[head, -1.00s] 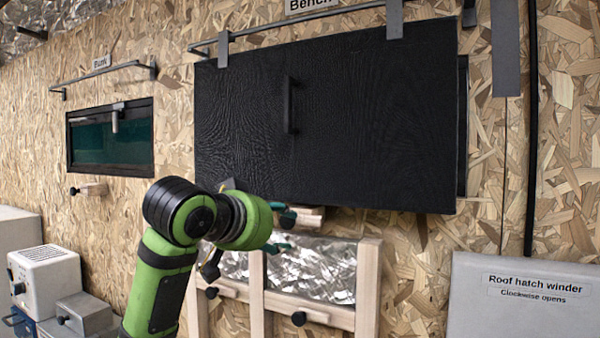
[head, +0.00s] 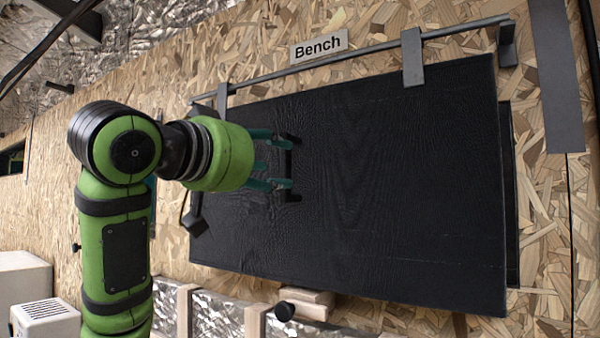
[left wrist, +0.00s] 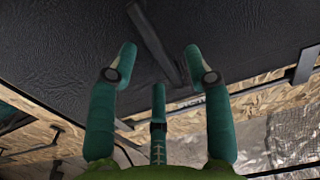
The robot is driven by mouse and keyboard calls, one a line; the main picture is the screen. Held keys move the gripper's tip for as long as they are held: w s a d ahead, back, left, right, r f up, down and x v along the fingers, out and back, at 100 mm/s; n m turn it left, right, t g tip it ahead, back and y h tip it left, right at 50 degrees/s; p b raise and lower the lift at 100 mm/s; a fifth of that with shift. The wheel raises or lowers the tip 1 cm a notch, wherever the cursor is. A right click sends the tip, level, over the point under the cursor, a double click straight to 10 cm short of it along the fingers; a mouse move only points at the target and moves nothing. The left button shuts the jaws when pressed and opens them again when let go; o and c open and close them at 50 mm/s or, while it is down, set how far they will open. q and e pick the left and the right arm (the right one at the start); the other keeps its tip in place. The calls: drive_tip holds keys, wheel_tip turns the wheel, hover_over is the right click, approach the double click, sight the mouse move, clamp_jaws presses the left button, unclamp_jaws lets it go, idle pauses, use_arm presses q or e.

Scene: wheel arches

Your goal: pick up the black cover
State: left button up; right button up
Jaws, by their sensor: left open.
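The black cover (head: 390,190) is a wood-grained panel hung by hooks from a metal rail under the "Bench" label. It covers most of an opening, whose dark edge shows at its right. Its dark bar handle (head: 289,170) is on its left part. My left gripper (head: 285,162) is at the handle with its teal fingers spread. In the left wrist view the cover (left wrist: 60,50) fills the upper part, and the handle (left wrist: 152,42) runs between the open fingers. I cannot tell whether any finger touches it. My right gripper is not in view.
The metal rail (head: 360,47) runs above the cover. A wooden block with a black knob (head: 285,311) sits below it, near a wooden frame (head: 257,321) over foil. A white box-like unit (head: 45,318) stands at the lower left.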

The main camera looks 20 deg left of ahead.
sight(285, 169)
use_arm(q)
drive_tip(key=w, duration=0.2)
drive_tip(key=w+d+p, duration=0.1)
drive_tip(key=shift+w+f, duration=0.1)
drive_tip(key=shift+w, duration=0.25)
drive_tip(key=shift+w+f, duration=0.2)
drive_tip(key=shift+w, duration=0.2)
drive_tip(key=shift+s+a, duration=0.1)
drive_tip(key=shift+s, duration=0.05)
drive_tip(key=shift+c, duration=0.8)
drive_tip(key=c, duration=0.7)
clamp_jaws()
drive_tip(key=shift+r, duration=0.1)
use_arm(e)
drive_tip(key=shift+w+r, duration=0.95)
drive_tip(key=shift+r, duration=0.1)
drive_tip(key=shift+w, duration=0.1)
